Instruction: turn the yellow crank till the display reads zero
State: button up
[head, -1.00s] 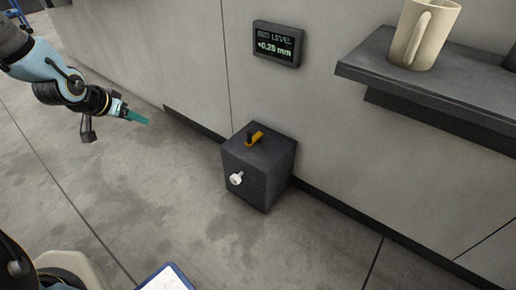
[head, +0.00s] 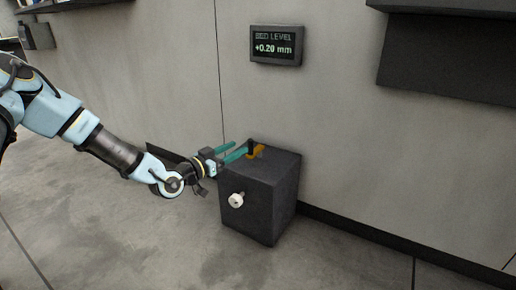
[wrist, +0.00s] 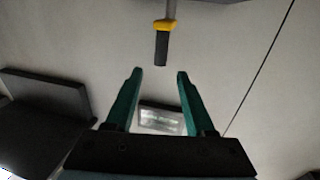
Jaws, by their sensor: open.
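The yellow crank (head: 257,152) sits on top of a dark grey box (head: 262,205) and has an upright black handle (head: 250,146). The display (head: 276,46) on the wall above reads "BED LEVEL +0.20 mm". My gripper (head: 240,149) has green fingers, is open and empty, and reaches in from the left beside the black handle. In the wrist view the crank's yellow part (wrist: 164,26) and black handle (wrist: 161,49) lie just beyond the gap between my fingertips (wrist: 160,72). The display (wrist: 161,118) shows there too, its text unreadable.
A white knob (head: 236,200) sticks out of the box's front face. A dark shelf (head: 447,55) juts from the wall at upper right, and also shows in the wrist view (wrist: 45,105). The wall (head: 345,130) stands close behind the box. The floor in front is clear.

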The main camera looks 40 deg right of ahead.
aim_at(257, 151)
jog(key=d+b, duration=0.1)
jog(key=d, duration=0.2)
jog(key=d+b, duration=0.1)
jog(key=d, duration=0.2)
jog(key=d+b, duration=0.1)
jog(key=d, duration=0.2)
jog(key=shift+w+d+f+b, duration=0.1)
jog(key=shift+w+d+b, duration=0.05)
jog(key=shift+w+b, duration=0.2)
jog(key=shift+d, duration=0.55)
grip_shut()
dwell(0.5)
